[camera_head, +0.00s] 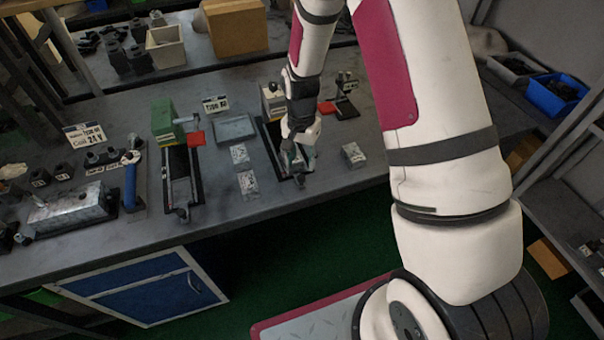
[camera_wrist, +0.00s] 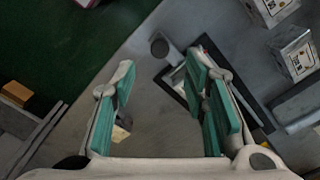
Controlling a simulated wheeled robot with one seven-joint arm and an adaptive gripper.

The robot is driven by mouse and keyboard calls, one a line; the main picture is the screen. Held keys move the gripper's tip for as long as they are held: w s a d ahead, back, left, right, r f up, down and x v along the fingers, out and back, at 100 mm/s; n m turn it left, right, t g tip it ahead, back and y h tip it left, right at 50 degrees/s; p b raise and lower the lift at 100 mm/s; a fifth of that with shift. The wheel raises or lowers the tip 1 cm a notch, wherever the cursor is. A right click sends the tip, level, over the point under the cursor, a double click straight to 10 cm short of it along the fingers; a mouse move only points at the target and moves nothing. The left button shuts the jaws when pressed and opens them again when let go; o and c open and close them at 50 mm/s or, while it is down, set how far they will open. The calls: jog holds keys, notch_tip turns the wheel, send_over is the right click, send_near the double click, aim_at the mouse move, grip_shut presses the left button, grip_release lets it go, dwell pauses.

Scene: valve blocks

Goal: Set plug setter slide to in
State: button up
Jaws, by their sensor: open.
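A slide fixture (camera_head: 272,150) with a dark track lies on the bench below my arm. It has a pale block at its back end and a dark knob (camera_head: 299,180) at its front end. In the wrist view the round dark knob (camera_wrist: 160,47) shows beyond my fingertips, beside the dark frame (camera_wrist: 176,85) of the fixture. My gripper (camera_head: 296,150) is over the fixture's front part. In the wrist view my gripper (camera_wrist: 158,95) is open, with teal pads apart and nothing held between them. My gripper and arm hide part of the track. I cannot read which fixture is the plug setter.
A similar fixture with a green block (camera_head: 163,120) stands to the left. Labelled metal blocks (camera_head: 239,154) lie between the fixtures, and another block (camera_head: 353,155) sits to the right. A metal box (camera_head: 75,208) is at the far left. The bench's front edge is close.

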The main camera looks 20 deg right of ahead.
aim_at(301, 177)
notch_tip(301, 177, down, 7)
jog(key=shift+r+p, duration=0.1)
jog(key=shift+p, duration=0.2)
grip_shut()
